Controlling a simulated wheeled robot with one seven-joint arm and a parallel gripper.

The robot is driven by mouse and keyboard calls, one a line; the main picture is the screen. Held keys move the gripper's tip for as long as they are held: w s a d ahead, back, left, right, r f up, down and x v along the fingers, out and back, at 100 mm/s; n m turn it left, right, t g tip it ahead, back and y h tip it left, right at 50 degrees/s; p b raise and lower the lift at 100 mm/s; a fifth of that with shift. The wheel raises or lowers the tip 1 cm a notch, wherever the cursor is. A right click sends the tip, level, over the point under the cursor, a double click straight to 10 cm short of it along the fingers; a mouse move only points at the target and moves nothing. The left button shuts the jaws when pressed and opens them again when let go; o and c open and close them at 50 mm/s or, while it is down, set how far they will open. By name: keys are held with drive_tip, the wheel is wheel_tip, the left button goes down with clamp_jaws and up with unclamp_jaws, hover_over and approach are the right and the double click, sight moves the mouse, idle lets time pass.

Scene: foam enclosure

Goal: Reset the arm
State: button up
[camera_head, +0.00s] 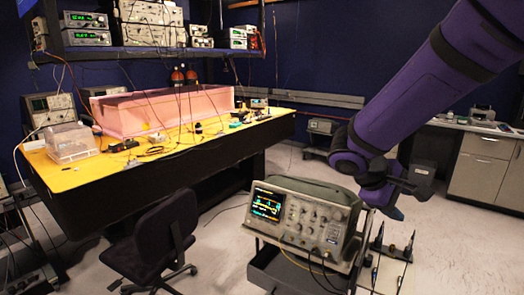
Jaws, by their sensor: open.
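My purple arm comes in from the top right and angles down to the left. At its lower end my gripper (410,201) points down and to the right. It is open, with its dark fingers apart, and nothing shows between them. It hangs in the air to the right of a grey oscilloscope (305,222) with a lit screen. I cannot tell how far above the floor it is.
A yellow-topped table (85,178) bears a pink foam enclosure (160,112), cables and small parts. A black office chair (160,240) stands before it. The oscilloscope sits on a dark cart (275,270). Grey cabinets (483,170) stand at right. Some floor is bare.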

drive_tip(key=s+r+m+t+y, duration=0.2)
drive_tip(key=s+r+m+y, duration=0.1)
drive_tip(key=s, duration=0.6)
drive_tip(key=s+d+r+m+t+y, duration=0.1)
drive_tip(key=s+r+m+y, duration=0.3)
drive_tip(key=s, duration=0.6)
wheel_tip(320, 180, up, 3)
drive_tip(key=shift+r+t+y, duration=0.1)
drive_tip(key=shift+t+y, duration=0.5)
drive_tip(key=shift+y, duration=0.6)
